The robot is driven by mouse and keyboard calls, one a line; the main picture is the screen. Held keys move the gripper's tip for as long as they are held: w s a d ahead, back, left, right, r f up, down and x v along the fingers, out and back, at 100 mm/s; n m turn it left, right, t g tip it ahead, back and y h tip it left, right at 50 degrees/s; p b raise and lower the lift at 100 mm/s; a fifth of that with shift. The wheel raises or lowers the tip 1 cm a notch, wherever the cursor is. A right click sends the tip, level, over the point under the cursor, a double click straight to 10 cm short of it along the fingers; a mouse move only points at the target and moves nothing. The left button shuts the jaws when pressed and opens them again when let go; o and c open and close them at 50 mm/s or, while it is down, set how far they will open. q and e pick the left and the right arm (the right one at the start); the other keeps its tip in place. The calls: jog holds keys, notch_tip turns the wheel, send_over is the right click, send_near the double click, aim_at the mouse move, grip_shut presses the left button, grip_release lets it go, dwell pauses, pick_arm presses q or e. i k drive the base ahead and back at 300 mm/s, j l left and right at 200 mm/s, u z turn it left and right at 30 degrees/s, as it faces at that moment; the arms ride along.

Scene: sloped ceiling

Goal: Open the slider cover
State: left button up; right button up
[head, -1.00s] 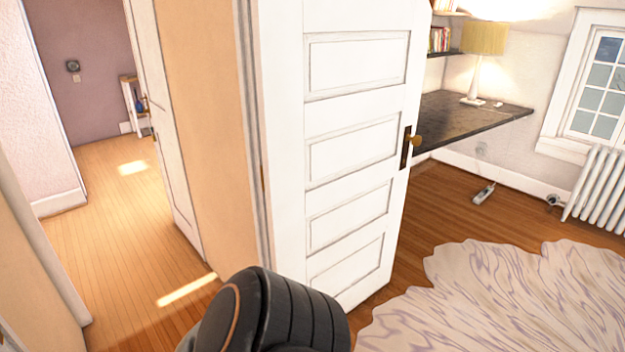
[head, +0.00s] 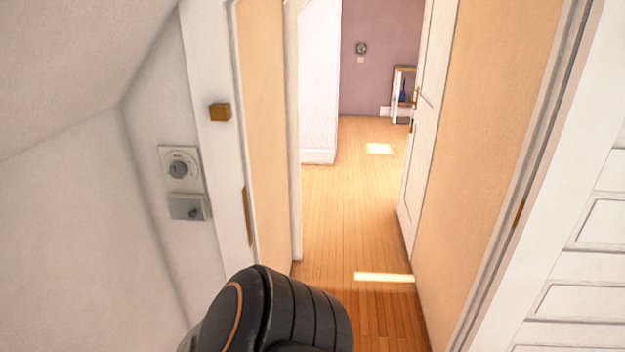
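No part that I can clearly identify as a slider cover shows. On the white wall at left is a pale plate with a round dial (head: 180,169). Directly below it is a smaller grey plate with a small dark knob (head: 189,207); details are too small to tell whether either has a sliding cover. A dark rounded link of my own arm shows at the bottom centre, apart from the plates in the picture. Neither gripper is in view.
A doorway opens onto a wooden hallway floor (head: 345,220), clear along its middle. A brass block (head: 220,112) sits on the left door frame. A white panelled door (head: 590,255) stands at right. The sloped ceiling (head: 75,60) comes down at upper left.

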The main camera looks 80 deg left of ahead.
aim_at(180, 208)
jog(key=u, duration=3.1)
